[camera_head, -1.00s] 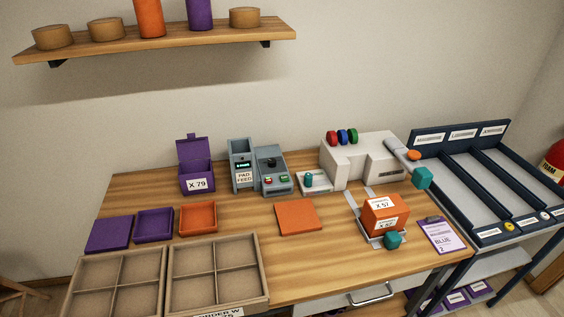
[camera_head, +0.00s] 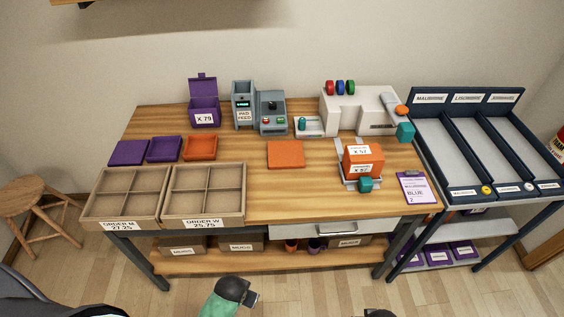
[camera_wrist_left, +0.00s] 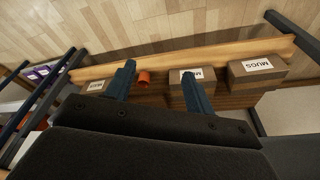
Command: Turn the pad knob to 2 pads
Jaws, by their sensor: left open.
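The pad feed (camera_head: 244,106) is a grey-blue unit with a small dark display, at the back of the table. Joined to its right is a control box (camera_head: 273,122) with a dark knob (camera_head: 271,104) on top and red and green buttons below. The knob's setting is too small to read. My left gripper (camera_wrist_left: 158,72) is open and empty in the left wrist view, facing the lower shelf. In the head view a dark end of my left arm (camera_head: 238,291) is low in front of the table, well away from the knob. Only a dark sliver of my right arm shows at the bottom edge.
A white press (camera_head: 350,108) stands right of the control box. A purple box (camera_head: 204,112) stands left of the pad feed. An orange pad (camera_head: 285,154) lies in front. Divided trays (camera_head: 205,194) fill the front left. Mug boxes (camera_wrist_left: 192,88) sit on the lower shelf.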

